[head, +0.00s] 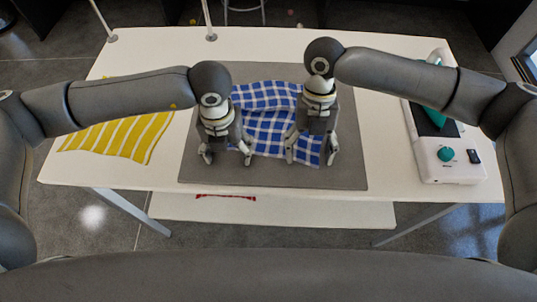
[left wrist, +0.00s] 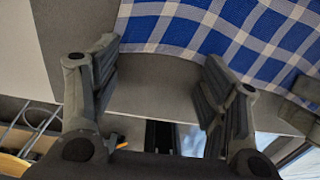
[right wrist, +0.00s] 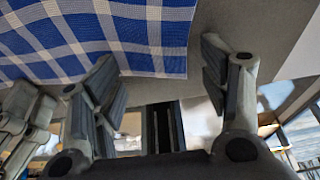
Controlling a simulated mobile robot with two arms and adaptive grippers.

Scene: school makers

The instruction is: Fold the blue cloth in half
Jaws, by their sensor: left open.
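The blue and white checked cloth (head: 268,112) lies spread on a grey mat (head: 350,165) in the middle of the table, with some wrinkles near its far part. My left gripper (head: 227,158) is open at the cloth's near left corner. In the left wrist view the cloth (left wrist: 220,28) lies beyond the open fingers (left wrist: 160,95), with nothing visible between them. My right gripper (head: 311,160) is open at the near right corner. In the right wrist view the cloth's corner (right wrist: 160,40) reaches toward the gap between the fingers (right wrist: 165,90). The grippers hide parts of the near edge.
A yellow striped cloth (head: 122,137) lies at the left of the white table (head: 75,178). A white and green machine (head: 447,160) stands at the right. White poles (head: 207,20) rise at the far edge. Bare mat lies in front of the grippers.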

